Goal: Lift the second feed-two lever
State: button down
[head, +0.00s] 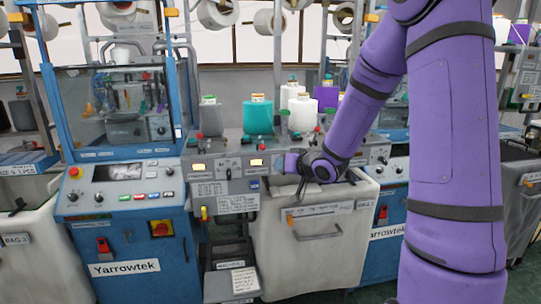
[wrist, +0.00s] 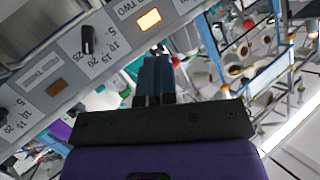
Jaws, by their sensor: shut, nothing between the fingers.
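The grey control panel (head: 225,165) runs along the machine front in the head view, with red-knobbed levers along its top edge. One red knob (head: 247,141) stands left of my gripper. I cannot tell for sure which lever is the second feed-two one. In the wrist view a label with "TWO" sits beside a lit amber lamp (wrist: 149,19), and a red knob (wrist: 176,62) shows just beyond the fingers. My gripper (wrist: 153,70) is shut and empty, beside the panel face. In the head view my gripper (head: 279,161) is small and its fingertips are hard to make out.
A black dial (wrist: 87,40) sits on the panel. Teal (head: 258,115) and purple yarn cones stand behind it. A pale bin (head: 310,250) is below my gripper, and a blue machine cabinet (head: 125,235) stands at left.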

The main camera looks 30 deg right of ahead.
aim_at(261, 147)
jog(key=s+d+f+m+t+y, duration=0.3)
jog(key=d+f+m+t+y, duration=0.2)
jog(key=t+y, duration=0.2)
jog(key=shift+s+d+f+m, duration=0.3)
jog(key=shift+s+d+m, duration=0.05)
jog(key=shift+d+m, duration=0.05)
dwell(0.3)
jog(key=x, duration=1.4)
jog(key=shift+s+r, duration=0.1)
jog(key=shift+r, duration=0.1)
